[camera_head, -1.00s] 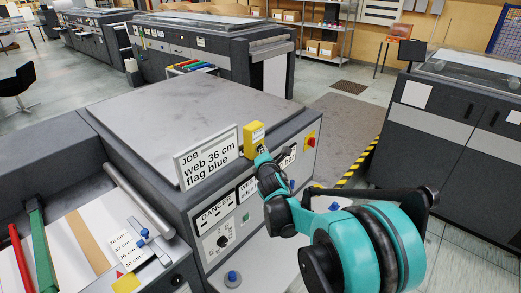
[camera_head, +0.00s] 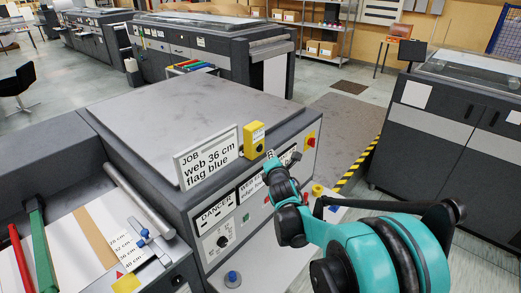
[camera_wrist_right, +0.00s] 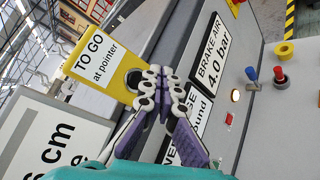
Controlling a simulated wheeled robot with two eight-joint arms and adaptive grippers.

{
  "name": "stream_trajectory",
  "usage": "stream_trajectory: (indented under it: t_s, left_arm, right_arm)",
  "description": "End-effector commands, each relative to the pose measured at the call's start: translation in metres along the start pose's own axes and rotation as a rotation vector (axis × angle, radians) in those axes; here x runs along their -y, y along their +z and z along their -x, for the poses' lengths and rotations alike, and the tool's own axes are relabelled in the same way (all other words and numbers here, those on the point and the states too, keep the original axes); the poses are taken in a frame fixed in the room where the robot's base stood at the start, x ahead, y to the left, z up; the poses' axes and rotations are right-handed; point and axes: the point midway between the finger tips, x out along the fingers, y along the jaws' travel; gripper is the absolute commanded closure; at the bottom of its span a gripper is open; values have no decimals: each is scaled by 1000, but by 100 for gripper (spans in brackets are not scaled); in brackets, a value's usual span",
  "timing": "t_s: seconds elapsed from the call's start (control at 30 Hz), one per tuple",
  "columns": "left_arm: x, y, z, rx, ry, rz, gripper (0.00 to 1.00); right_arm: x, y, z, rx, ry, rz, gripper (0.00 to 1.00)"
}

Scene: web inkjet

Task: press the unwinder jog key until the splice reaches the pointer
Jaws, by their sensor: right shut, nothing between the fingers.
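A yellow box (camera_head: 254,140) with a round black part on its front stands on the machine's edge. Its label reads "TO GO at pointer" in the right wrist view (camera_wrist_right: 93,47). My right gripper (camera_head: 271,160) is shut and empty, below and right of the box, over the front panel. Its closed fingertips (camera_wrist_right: 163,73) show beside the black round part (camera_wrist_right: 133,78); I cannot tell whether they touch anything. A tan band (camera_head: 97,237), probably the splice, crosses the white web. A red triangle (camera_head: 119,274), possibly the pointer, lies right of it. No jog key label is readable.
A job sign (camera_head: 207,158) reads "web 36 cm flag blue". A blue knob (camera_head: 232,278) sits on the front ledge. Blue (camera_wrist_right: 250,73), red (camera_wrist_right: 279,73) and yellow (camera_wrist_right: 285,50) controls lie right of the fingers. A red-and-yellow switch (camera_head: 311,141) is on the panel.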

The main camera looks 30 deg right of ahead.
Motion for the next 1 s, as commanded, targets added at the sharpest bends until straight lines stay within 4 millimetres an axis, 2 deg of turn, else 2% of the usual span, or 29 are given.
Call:
stream_trajectory:
  t_s: [0.33, 1.0]
  left_arm:
    - [0, -1, 1, 0, 0, 0, 60]
    - [0, -1, 1, 0, 0, 0, 60]
  right_arm:
    - [15, 15, 20, 1, -1, 0, 100]
    - [15, 15, 21, 0, 0, 0, 100]
